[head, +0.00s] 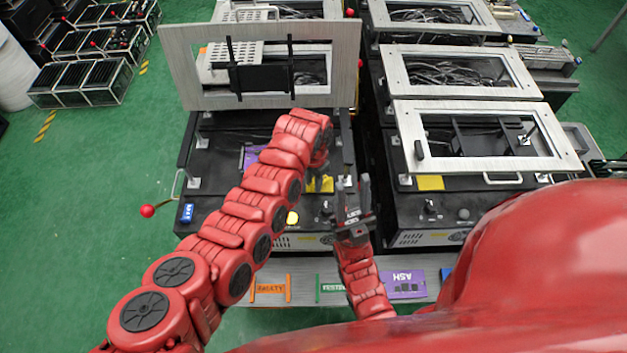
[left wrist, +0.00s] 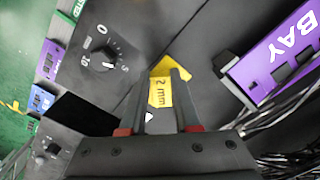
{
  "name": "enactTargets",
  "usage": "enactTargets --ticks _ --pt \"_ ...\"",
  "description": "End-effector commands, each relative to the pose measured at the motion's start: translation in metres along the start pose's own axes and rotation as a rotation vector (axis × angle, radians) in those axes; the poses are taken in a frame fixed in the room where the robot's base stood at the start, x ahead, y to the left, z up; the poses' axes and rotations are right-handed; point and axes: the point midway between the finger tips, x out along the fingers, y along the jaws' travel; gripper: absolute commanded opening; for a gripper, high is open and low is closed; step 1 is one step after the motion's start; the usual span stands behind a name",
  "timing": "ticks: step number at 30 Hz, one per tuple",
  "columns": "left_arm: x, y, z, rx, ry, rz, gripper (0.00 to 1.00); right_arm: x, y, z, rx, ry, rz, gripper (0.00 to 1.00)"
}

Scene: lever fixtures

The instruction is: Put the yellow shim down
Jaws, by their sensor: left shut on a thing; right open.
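The yellow shim (left wrist: 161,92), marked "2 mm", is between the fingers of my left gripper (left wrist: 166,82) in the left wrist view. The gripper is shut on it, above the dark top of a fixture. In the head view yellow (head: 320,185) shows just below the end of my left arm, which mostly hides that gripper. I cannot tell whether the shim touches the surface. My right gripper (head: 352,203) is open and empty, just right of the yellow, over the fixture's front.
A purple BAY plate (left wrist: 282,55) lies beside the shim, with a dial (left wrist: 104,57) on the other side. The fixture's framed lid (head: 180,75) stands raised behind. A red-knobbed lever (head: 148,210) sticks out left. Another yellow piece (head: 430,183) is on the right fixture.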

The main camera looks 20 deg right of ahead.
Motion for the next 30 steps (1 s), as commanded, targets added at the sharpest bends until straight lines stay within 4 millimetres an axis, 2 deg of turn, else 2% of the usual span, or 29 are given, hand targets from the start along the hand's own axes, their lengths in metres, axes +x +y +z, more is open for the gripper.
enactTargets --ticks 4,14,15,19,20,30 --pt "0.008 0.001 0.000 0.001 0.000 0.001 0.00 0.003 0.000 -0.001 0.000 0.000 0.000 0.41" --pt "0.012 0.000 0.000 0.000 0.001 0.000 0.00 -0.001 0.000 0.000 0.000 0.000 0.000 0.41" --pt "0.012 0.000 0.000 0.000 0.002 0.000 0.34 -0.001 0.000 0.000 0.000 0.000 0.000 0.41" --pt "0.011 0.000 0.000 0.000 0.002 0.000 0.58 0.000 0.000 0.000 0.000 0.000 0.000 0.41" --pt "0.011 0.000 0.000 0.000 0.002 0.000 0.61 0.000 0.000 0.000 0.000 0.000 0.000 0.41" --pt "0.006 0.000 0.000 0.000 0.002 -0.001 0.61 0.005 0.000 -0.001 0.000 0.000 0.000 0.41"
